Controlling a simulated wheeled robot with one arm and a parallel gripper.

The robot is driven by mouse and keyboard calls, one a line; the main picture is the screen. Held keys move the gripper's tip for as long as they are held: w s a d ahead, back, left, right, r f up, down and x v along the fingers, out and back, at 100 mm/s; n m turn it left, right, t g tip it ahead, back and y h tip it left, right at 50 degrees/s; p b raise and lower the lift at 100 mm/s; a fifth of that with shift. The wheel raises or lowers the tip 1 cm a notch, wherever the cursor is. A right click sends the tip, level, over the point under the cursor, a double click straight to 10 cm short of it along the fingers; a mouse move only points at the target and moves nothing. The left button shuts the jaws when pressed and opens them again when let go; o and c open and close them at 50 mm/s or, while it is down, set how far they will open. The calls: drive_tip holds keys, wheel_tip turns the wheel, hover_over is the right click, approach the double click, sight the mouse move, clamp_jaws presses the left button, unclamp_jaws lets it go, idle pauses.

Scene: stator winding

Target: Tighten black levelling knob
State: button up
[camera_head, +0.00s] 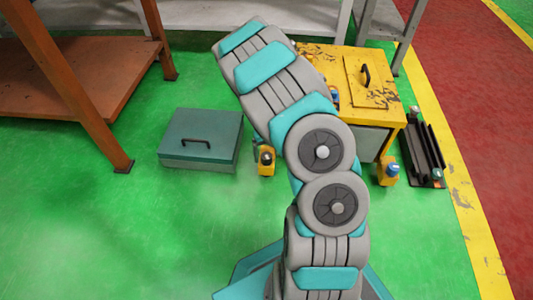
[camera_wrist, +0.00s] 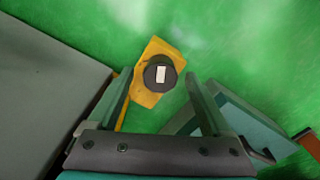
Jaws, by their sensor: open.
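In the wrist view, the black levelling knob (camera_wrist: 160,74) is a round dark disc with a pale rectangular mark on top. It sits on a yellow foot bracket (camera_wrist: 151,48). My gripper (camera_wrist: 159,77) is open, with one finger to the left of the knob and one to the right. The knob shows between the fingertips, with a gap on each side; I cannot tell the height between them. In the head view, a yellow foot with a dark knob (camera_head: 266,159) stands beside my arm, at the yellow cabinet's left. My gripper is hidden there behind my arm.
The yellow cabinet (camera_head: 390,103) stands behind my arm, with another yellow foot (camera_head: 388,175) at its right. A teal box with a handle (camera_head: 200,150) lies left of the knob. An orange bench (camera_head: 80,75) stands at far left. Green floor in front is clear.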

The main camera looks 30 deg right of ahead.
clamp_jaws()
idle(0.5)
drive_tip(key=shift+r, duration=0.1)
